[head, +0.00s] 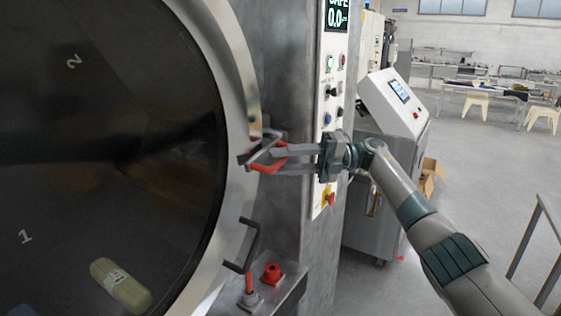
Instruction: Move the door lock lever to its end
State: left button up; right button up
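The big round washer door (241,90) with its metal rim fills the left of the head view. A smaller upright lever with a red sleeve (250,284) stands below, beside the rim. My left gripper is out of view.
A black bent handle (254,243) sticks out from the rim below my gripper. A red knob (272,272) sits on a ledge. The control panel (330,110) with buttons stands close behind my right gripper. Open floor lies to the right.

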grip_shut()
